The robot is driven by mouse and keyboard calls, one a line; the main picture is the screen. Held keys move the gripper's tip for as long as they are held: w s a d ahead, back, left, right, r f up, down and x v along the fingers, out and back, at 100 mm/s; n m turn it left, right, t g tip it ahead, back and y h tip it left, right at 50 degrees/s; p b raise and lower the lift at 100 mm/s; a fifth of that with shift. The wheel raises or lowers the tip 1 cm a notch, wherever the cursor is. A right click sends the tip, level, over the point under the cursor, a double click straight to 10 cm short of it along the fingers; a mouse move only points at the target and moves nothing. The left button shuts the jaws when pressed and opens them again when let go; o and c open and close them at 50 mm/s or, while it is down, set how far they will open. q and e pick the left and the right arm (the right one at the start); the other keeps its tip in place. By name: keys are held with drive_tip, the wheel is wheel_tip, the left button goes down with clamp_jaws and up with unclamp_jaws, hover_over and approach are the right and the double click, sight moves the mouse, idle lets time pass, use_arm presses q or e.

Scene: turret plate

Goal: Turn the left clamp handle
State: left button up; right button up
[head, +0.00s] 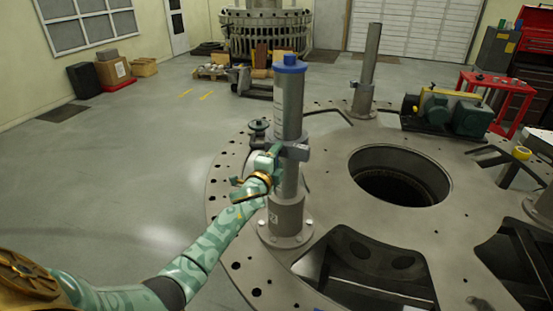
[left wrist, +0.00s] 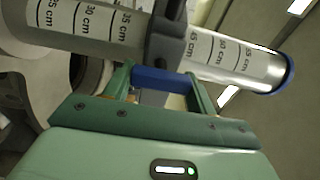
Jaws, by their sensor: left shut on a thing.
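A grey metal post (head: 289,105) with a blue cap stands on the turret plate. A dark grey clamp (head: 295,151) sits around it at mid-height. My left gripper (head: 273,154) reaches the clamp from the front left. In the left wrist view, its two green fingers (left wrist: 160,80) are shut on a blue clamp handle (left wrist: 163,79) beside the dark clamp body (left wrist: 164,38). The post there shows a centimetre scale (left wrist: 222,55). The handle is hidden by the gripper in the head view. My right gripper is not in view.
The turret plate (head: 330,200) has a large round hole (head: 400,176) right of the post and a dark opening (head: 365,270) in front. A second post (head: 367,70) and a green-yellow machine (head: 450,112) stand behind.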

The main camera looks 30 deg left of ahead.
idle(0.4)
use_arm(q)
drive_tip(key=o, duration=1)
drive_tip(key=s+d, duration=0.1)
drive_tip(key=s, duration=0.9)
drive_tip(key=s+d, duration=0.1)
drive_tip(key=s, duration=0.5)
drive_tip(key=shift+d+b, duration=0.3)
drive_tip(key=shift+d, duration=0.05)
